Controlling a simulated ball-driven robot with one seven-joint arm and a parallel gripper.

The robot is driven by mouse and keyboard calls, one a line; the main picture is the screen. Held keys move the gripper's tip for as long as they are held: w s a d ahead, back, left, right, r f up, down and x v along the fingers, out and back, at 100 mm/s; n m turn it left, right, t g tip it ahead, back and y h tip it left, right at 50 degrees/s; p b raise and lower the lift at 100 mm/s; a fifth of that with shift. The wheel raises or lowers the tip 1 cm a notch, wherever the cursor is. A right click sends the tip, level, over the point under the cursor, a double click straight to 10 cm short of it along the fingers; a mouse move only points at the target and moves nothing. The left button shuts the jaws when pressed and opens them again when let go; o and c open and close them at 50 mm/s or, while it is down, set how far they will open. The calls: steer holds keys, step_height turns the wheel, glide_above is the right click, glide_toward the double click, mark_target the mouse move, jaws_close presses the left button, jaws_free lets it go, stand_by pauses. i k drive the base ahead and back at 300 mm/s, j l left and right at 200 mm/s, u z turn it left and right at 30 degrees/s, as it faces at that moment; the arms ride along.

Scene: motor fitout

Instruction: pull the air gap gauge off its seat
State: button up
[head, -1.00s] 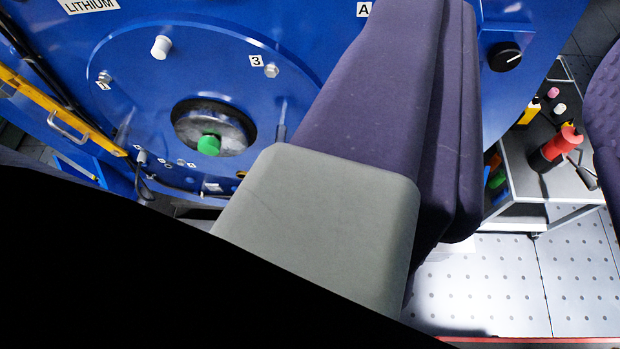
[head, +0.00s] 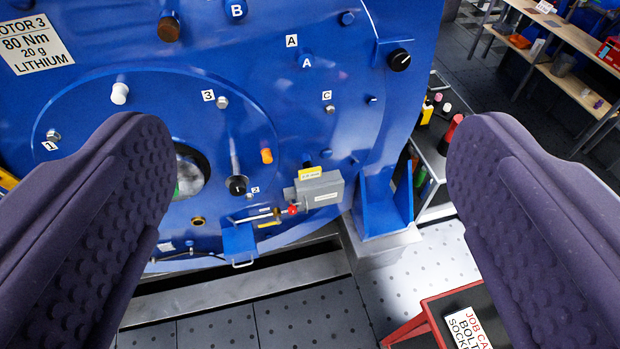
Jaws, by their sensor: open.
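My gripper (head: 310,150) is open and empty, with its two purple padded fingers at the left and right of the head view. Beyond them stands the blue motor face (head: 330,60). I cannot tell for sure which part is the air gap gauge. Candidates between the fingers are a slim rod with a black knob (head: 237,185), a small orange piece (head: 266,156), and a grey box (head: 320,192) with a yellow label and a red knob. The fingers touch none of these. The left finger hides part of the round cover and its centre hole.
A red-edged cart (head: 425,325) with a job card is at the lower right. A grey trolley (head: 436,150) with bottles stands right of the motor, partly behind the right finger. Wooden benches (head: 560,70) are at upper right. Tiled floor shows below the motor.

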mark_target(308, 172)
steer(key=i+j+z, duration=0.1)
steer(key=z, duration=0.35)
steer(key=i+j+z, duration=0.2)
steer(key=z, duration=0.25)
steer(key=i+j+z, duration=0.1)
steer(key=z, duration=0.35)
steer(key=i+j+z, duration=0.15)
steer(key=j, duration=0.55)
steer(key=i+j+z, duration=0.15)
steer(key=j, duration=0.6)
steer(key=i+j+z, duration=0.2)
steer(key=j, duration=1.1)
steer(key=k, duration=0.05)
